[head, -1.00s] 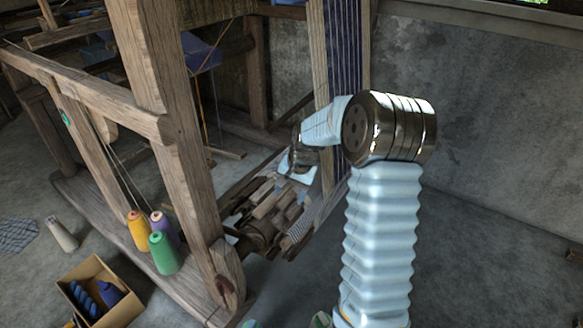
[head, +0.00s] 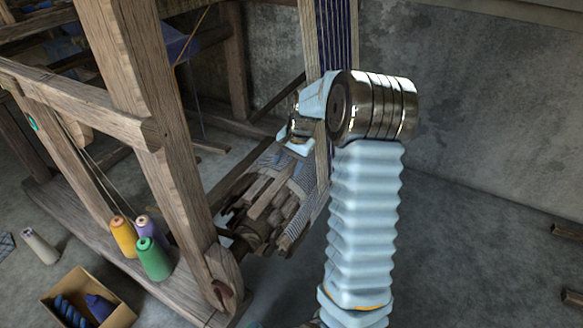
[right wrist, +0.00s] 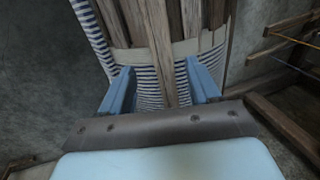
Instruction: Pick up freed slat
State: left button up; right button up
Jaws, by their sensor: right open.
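Several brown wooden slats (head: 262,198) lie on the striped cloth roll (head: 300,180) at the low front of the loom. In the right wrist view one slat (right wrist: 158,45) runs lengthwise between my gripper's fingers, toward the camera, with other slats beside it. I cannot tell from the pictures which slat is loose. My right gripper (head: 297,144) is above the far end of the slats; its blue fingers also show in the right wrist view (right wrist: 160,80), spread apart on either side of the slat and not closed on it. My left gripper is not in view.
A thick loom post (head: 150,130) stands left of the slats. Striped warp cloth (head: 338,40) rises behind my right gripper. Yarn cones (head: 153,258) stand on the loom's base beam, with a cardboard box (head: 110,300) below.

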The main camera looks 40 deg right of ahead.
aim_at(281, 178)
jog(key=x, duration=0.5)
jog(key=shift+w+a+f, duration=0.1)
jog(key=shift+a+f, duration=0.1)
jog(key=shift+a, duration=0.25)
jog(key=shift+c, duration=0.3)
grip_shut()
jog(key=shift+r, duration=0.15)
